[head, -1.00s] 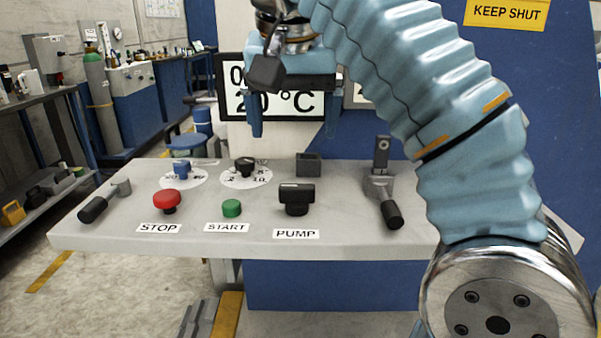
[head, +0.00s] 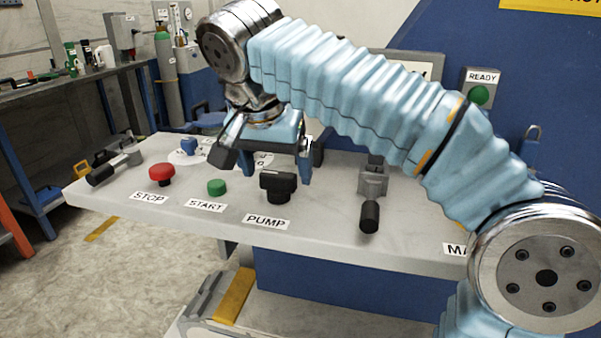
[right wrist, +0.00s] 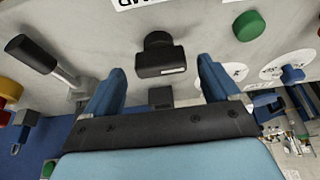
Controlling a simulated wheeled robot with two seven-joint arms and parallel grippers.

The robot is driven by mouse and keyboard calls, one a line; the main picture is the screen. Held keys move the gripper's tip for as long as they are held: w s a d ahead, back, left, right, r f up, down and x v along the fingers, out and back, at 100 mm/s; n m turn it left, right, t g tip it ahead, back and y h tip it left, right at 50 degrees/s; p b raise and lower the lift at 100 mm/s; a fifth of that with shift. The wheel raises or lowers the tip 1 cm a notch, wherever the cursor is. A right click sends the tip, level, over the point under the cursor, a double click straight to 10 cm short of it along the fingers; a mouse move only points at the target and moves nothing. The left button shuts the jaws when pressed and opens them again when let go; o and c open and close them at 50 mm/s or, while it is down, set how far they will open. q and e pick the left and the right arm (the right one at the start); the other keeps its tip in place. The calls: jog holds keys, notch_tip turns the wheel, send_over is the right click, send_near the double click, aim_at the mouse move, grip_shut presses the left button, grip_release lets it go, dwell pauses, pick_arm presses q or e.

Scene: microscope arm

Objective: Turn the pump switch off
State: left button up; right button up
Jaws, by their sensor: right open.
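The pump switch (head: 278,186) is a black knob with a wide grip bar, standing on the grey console behind the PUMP label (head: 266,222). My right gripper (head: 268,168) is open and empty, just above and behind the switch in the head view. In the right wrist view the switch (right wrist: 160,56) shows between the two blue fingertips of the gripper (right wrist: 162,72), beyond them. A gap seems to remain between fingers and knob; contact cannot be seen. My left gripper is not in view.
On the console (head: 330,238), a green START button (head: 217,187) and red STOP button (head: 162,174) stand left of the switch. A lever with a black handle (head: 370,214) is on the right. Dials behind are partly hidden by my gripper.

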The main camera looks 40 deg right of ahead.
jog(key=shift+x, duration=0.8)
jog(key=shift+a, duration=0.1)
jog(key=c, duration=1.1)
jog(key=shift+o, duration=0.2)
